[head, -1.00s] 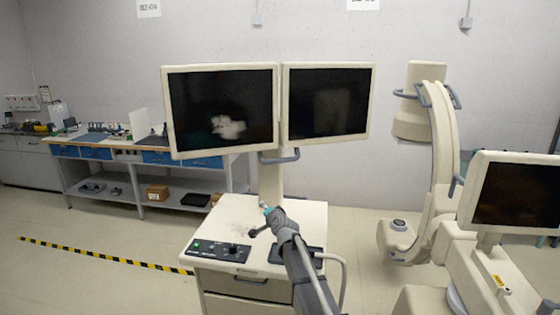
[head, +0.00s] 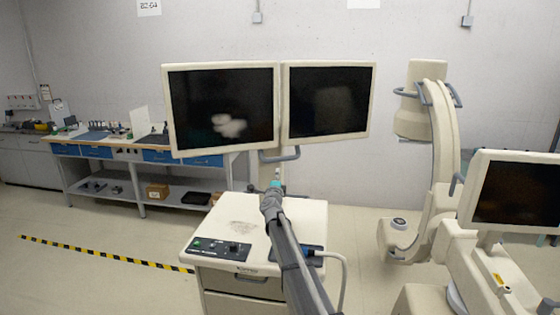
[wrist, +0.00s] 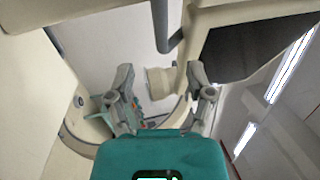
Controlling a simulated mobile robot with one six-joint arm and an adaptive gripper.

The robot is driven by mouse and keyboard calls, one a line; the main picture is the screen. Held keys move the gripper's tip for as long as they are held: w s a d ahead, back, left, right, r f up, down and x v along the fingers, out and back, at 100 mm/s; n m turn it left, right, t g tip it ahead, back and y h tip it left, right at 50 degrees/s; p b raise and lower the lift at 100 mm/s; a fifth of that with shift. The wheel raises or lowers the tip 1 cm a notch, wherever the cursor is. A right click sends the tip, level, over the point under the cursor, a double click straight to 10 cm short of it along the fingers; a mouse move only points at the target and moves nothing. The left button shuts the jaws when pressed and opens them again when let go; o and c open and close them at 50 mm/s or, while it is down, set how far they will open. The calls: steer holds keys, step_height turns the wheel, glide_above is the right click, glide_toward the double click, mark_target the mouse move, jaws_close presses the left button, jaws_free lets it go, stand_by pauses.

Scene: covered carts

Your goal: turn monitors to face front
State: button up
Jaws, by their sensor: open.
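Two monitors with cream frames and dark screens stand side by side on a post above the cart (head: 310,222). The left monitor (head: 222,108) is angled slightly towards the right one and shows a pale blob. The right monitor (head: 328,102) is dark. A grey handle (head: 290,154) is under their inner edges; a grey bar (wrist: 166,28) also shows in the wrist view, beside a dark screen (wrist: 250,42). My gripper (wrist: 161,78) is open, with nothing between its fingers. In the head view it is below the handle, before the post; its fingertips are hidden there.
A C-arm unit (head: 440,140) stands at the right, with another screen (head: 515,190) in front of it. A workbench (head: 110,150) is along the back left wall. Floor with yellow-black tape (head: 100,254) is clear at the left.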

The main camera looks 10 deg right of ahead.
mark_target(280, 159)
steer(key=shift+w, duration=0.1)
steer(key=p+x, duration=0.2)
steer(key=x, duration=1.1)
steer(key=shift+w+d+r, duration=0.15)
steer(key=shift+w+r, duration=0.05)
steer(key=shift+w, duration=0.05)
jaws_close()
